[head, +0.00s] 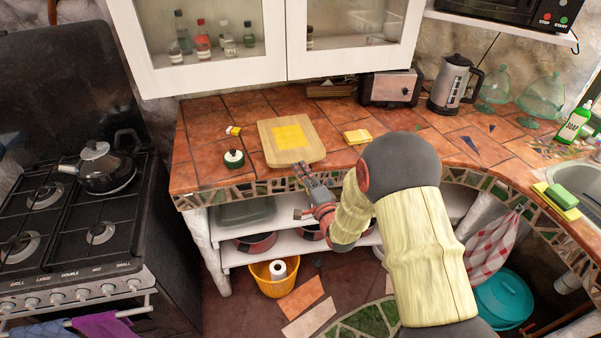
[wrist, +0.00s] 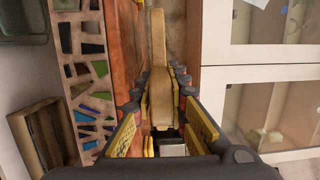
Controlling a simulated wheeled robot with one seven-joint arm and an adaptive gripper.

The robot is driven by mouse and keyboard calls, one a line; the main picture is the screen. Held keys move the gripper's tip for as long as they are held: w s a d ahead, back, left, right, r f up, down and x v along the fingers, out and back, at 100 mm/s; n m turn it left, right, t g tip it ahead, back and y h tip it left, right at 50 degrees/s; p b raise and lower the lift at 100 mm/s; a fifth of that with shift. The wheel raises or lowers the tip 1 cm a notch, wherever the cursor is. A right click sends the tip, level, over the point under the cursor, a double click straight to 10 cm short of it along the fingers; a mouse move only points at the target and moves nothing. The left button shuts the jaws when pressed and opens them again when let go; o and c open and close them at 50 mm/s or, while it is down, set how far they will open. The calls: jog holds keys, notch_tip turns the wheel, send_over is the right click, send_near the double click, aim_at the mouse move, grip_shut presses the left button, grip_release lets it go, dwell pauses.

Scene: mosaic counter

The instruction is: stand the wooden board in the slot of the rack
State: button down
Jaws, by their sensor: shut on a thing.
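The wooden board (head: 315,153) is pale, with a yellow square on its upper face. In the head view it looks roughly flat over the tiled counter, near the front edge. In the wrist view the board (wrist: 158,45) shows edge-on between the fingers. My gripper (head: 302,170) is shut on the board's near edge. I cannot tell whether the board touches the counter. A low brown wooden item, apparently the rack (head: 331,90), stands at the back beside the toaster. Its slot is too small to make out.
A toaster (head: 390,88) and kettle (head: 452,84) stand right of the rack. Wall cabinets (head: 215,75) overhang the back. Tiles right of the sponge are clear.

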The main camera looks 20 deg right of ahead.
jog(key=shift+f+b, duration=1.1)
jog(key=shift+f, duration=0.8)
jog(key=shift+f+b, duration=0.35)
jog(key=shift+f, duration=0.05)
jog(key=c, duration=1.7)
grip_release()
jog(key=shift+s, duration=0.1)
jog(key=shift+c, duration=0.2)
jog(key=shift+o, duration=0.3)
jog(key=shift+f, duration=0.1)
jog(key=s+d, duration=0.2)
jog(key=s, duration=1)
jog(key=shift+f, duration=0.15)
jog(key=shift+w, duration=0.1)
